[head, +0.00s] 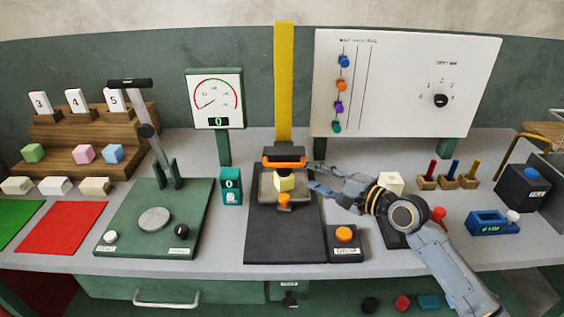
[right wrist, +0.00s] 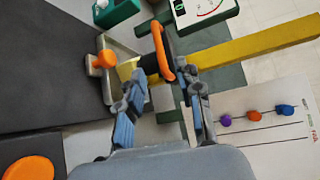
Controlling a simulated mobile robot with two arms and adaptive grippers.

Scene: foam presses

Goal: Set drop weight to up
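The drop weight, a dark block with an orange handle bar (head: 284,162), sits low on the tall yellow post (head: 284,80), just above a yellow foam block (head: 284,183). My right gripper (head: 314,179) is open and empty just right of the weight. In the right wrist view, the orange handle (right wrist: 163,52) and the dark block lie ahead of my spread fingers (right wrist: 165,88), and I see no clear contact. An orange knob (head: 284,201) stands at the front of the foam's tray. My left gripper is not in view.
A black box with an orange button (head: 345,233) stands right of the press base. A green lever press (head: 154,217) and a small teal counter (head: 231,186) stand to the left. A white panel (head: 408,80) rises behind on the right.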

